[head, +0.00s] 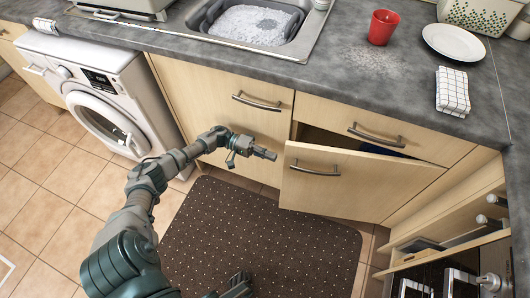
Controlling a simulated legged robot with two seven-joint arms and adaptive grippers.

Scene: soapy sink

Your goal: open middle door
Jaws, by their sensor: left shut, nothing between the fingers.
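The middle door (365,184) is a light wood panel with a metal bar handle (315,170). It stands partly open, its left side swung out from the cabinet and its right side close to it. A dark gap shows above it, with something blue inside. My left gripper (264,154) is shut and empty just left of the door's upper left corner. I cannot tell whether it touches the door. Dark fingers of my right gripper (240,286) show at the bottom edge. Their opening is unclear, and the rest is out of view.
A drawer front (373,131) with a handle is above the door. Another closed wood front (240,105) is to its left, beside a white washing machine (98,98). A brown dotted mat (265,245) covers the floor in front. An oven (450,280) stands at lower right.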

